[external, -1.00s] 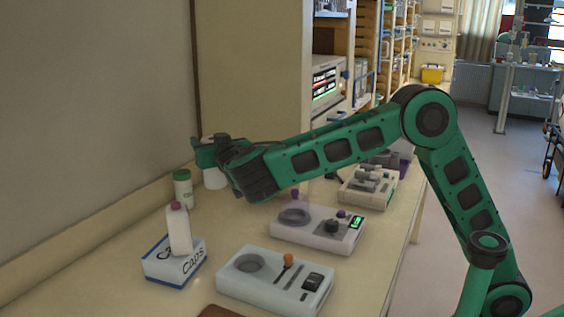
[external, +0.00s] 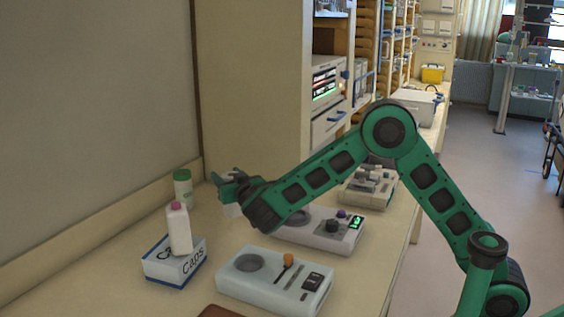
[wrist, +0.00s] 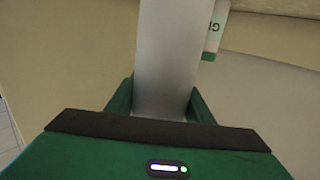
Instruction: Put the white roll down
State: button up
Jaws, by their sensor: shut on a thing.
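The white roll (wrist: 165,60) fills the middle of the wrist view, between the two green fingers of my gripper (wrist: 160,103). The gripper is to the right of the green-capped white bottle and in front of the cabinet.
A green-capped bottle (external: 183,188) stands by the wall; its label shows in the wrist view (wrist: 215,30). A pink-capped white bottle (external: 178,230) stands on a caps box (external: 174,262). Several devices, including one with an orange knob (external: 275,280), line the right side.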

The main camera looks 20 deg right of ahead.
jog(key=shift+w+d+f, duration=0.1)
jog(key=shift+w+f, duration=0.05)
jog(key=shift+f, duration=0.6)
jog(key=shift+w+d+f, duration=0.1)
jog(key=shift+w+f, duration=0.05)
jog(key=shift+f, duration=0.65)
jog(key=shift+w+d+f, duration=0.1)
jog(key=shift+w+f, duration=0.05)
jog(key=shift+f, duration=0.6)
jog(key=o, duration=1.2)
jog(key=shift+f, duration=0.1)
jog(key=s, duration=0.5)
jog(key=s+d, duration=0.1)
jog(key=s, duration=0.1)
jog(key=shift+s+r, duration=0.2)
jog(key=shift+r, duration=0.05)
jog(key=shift+d, duration=0.1)
